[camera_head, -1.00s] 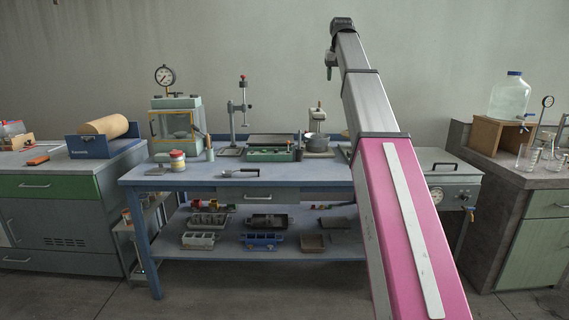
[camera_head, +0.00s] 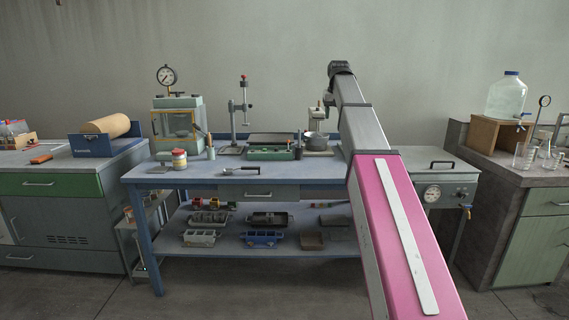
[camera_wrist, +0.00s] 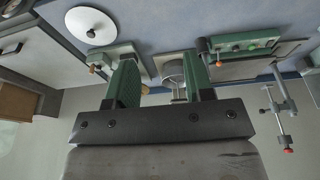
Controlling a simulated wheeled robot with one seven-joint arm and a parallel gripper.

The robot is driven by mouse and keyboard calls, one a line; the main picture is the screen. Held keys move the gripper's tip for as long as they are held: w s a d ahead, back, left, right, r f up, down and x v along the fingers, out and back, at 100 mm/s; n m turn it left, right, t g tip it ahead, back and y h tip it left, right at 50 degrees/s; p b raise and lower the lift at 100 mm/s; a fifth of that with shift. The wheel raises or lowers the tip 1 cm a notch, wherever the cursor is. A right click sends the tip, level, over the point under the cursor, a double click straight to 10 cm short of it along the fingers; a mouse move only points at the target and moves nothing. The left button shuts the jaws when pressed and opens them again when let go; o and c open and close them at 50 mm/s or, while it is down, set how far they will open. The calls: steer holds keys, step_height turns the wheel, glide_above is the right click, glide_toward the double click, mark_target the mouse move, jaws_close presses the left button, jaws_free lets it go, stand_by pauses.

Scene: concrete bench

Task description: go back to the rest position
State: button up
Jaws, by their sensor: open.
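My gripper (camera_wrist: 161,72) shows in the wrist view as two green fingers set wide apart, with nothing between them in their grasp. A grey pot (camera_wrist: 173,72) is seen beyond the gap between the fingers. In the head view my arm rises from the lower right, tilted to the left, and its end stands in front of the wall above the back right of the blue bench (camera_head: 300,178). The fingers are too small and partly hidden to make out there.
A grey gauge box (camera_head: 440,180) stands right of my arm. The wall space above is clear.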

steer(key=s+f, duration=0.4)
steer(key=f, duration=0.6)
steer(key=s+f+g, duration=0.1)
steer(key=s+f, duration=0.3)
steer(key=f, duration=0.7)
steer(key=s+f, duration=0.3)
steer(key=f, duration=0.7)
steer(key=s+a+f+g, duration=0.1)
steer(key=s+f, duration=2.1)
steer(key=shift+s+f+g, duration=0.2)
steer(key=shift+f+g, duration=0.2)
